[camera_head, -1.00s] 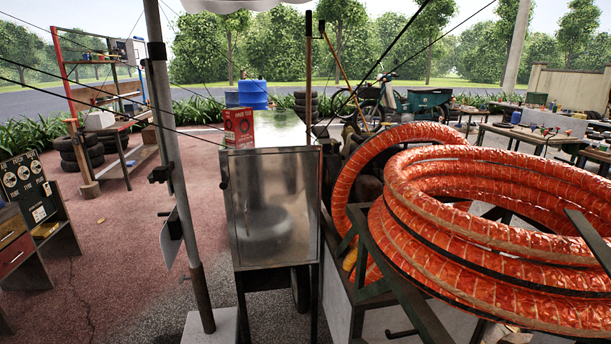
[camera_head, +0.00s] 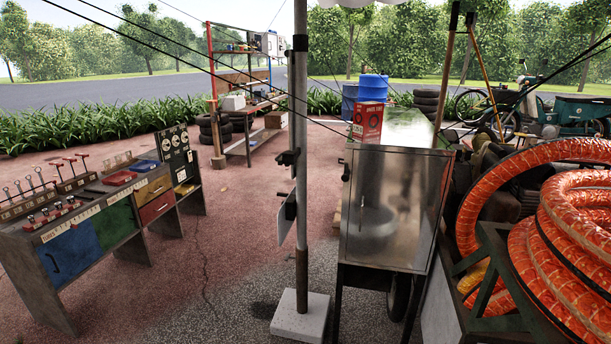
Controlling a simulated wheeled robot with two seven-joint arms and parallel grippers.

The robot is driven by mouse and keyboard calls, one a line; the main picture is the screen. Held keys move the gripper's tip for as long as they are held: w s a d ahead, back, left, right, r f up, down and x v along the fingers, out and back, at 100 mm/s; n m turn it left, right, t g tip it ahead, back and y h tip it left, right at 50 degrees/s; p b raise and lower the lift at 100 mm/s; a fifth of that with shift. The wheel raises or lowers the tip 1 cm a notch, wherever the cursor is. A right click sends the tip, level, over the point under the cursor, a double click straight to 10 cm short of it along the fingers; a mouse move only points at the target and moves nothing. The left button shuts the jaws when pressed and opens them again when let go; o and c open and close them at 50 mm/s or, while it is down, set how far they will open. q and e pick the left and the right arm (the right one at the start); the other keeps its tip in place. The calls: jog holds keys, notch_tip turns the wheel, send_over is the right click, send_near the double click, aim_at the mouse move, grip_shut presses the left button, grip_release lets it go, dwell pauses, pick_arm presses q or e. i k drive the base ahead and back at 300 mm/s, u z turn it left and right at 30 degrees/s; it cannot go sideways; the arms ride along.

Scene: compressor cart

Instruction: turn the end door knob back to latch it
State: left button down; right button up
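The compressor cart's end door (camera_head: 388,215) is a grey metal panel facing me, right of the middle, and it looks closed. A small dark knob (camera_head: 346,171) sits at its upper left edge. How the knob is turned is too small to tell. A red box (camera_head: 368,122) stands on the cart's top (camera_head: 412,127). Neither of my grippers shows in this view.
A grey pole (camera_head: 300,160) on a concrete block (camera_head: 301,315) stands just left of the cart. Coiled orange hose (camera_head: 570,235) on a dark frame is close at the right. A tool bench (camera_head: 100,215) stands at the left, with open ground between it and the pole.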

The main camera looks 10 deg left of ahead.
aim_at(345, 178)
jog(key=k, duration=0.5)
jog(key=u, duration=1.3)
jog(key=i, duration=0.95)
jog(key=z, duration=2.65)
jog(key=i, duration=0.5)
jog(key=z, duration=0.05)
